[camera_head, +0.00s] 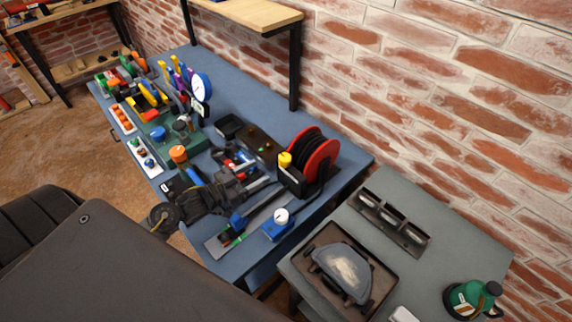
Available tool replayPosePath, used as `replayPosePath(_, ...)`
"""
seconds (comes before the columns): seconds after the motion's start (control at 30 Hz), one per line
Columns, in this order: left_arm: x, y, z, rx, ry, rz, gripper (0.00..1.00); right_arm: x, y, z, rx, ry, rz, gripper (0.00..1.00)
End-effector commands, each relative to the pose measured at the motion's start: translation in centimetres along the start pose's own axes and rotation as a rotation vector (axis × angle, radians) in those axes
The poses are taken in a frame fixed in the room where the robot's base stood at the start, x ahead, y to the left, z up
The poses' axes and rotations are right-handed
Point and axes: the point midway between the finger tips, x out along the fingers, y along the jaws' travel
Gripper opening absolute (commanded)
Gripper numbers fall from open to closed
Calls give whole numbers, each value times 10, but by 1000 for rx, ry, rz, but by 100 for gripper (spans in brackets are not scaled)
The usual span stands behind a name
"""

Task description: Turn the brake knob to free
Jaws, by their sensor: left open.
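A red reel (314,157) with a dark winding stands upright on the blue bench. A yellow knob (285,160) sits on its left side; I take it for the brake knob, but no marking on it can be read. My left gripper (265,178) is open and reaches in from the left, just left of and below the yellow knob. I cannot tell whether it touches the reel's dark base. Nothing shows between its fingers. The gripper and arm cover part of the bench. My right gripper is not in view.
An orange knob (178,154) and a blue knob (158,133) stand on a green unit left of the gripper. A blue device with a white dial (281,216) stands in front. A dark tray (325,237) lies on the grey table. Brick wall rises behind.

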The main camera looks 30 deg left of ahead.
Motion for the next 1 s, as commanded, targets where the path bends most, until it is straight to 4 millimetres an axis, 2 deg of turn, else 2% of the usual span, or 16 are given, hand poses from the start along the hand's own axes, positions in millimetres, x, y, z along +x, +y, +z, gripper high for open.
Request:
replayPosePath(0.07, 0, 0, 9, 0, 0, 0, 58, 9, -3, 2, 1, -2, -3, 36)
replayPosePath(0.37, 7, 0, 7, 1, 1, 1, 58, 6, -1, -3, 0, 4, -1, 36)
replayPosePath(0.47, 21, 0, 6, 0, 2, 1, 58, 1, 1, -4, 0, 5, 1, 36)
replayPosePath(0.8, 83, 1, 6, 0, 1, 2, 58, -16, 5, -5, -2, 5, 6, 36)
replayPosePath(1.0, 105, 1, 8, 0, 0, 3, 58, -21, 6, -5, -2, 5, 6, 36)
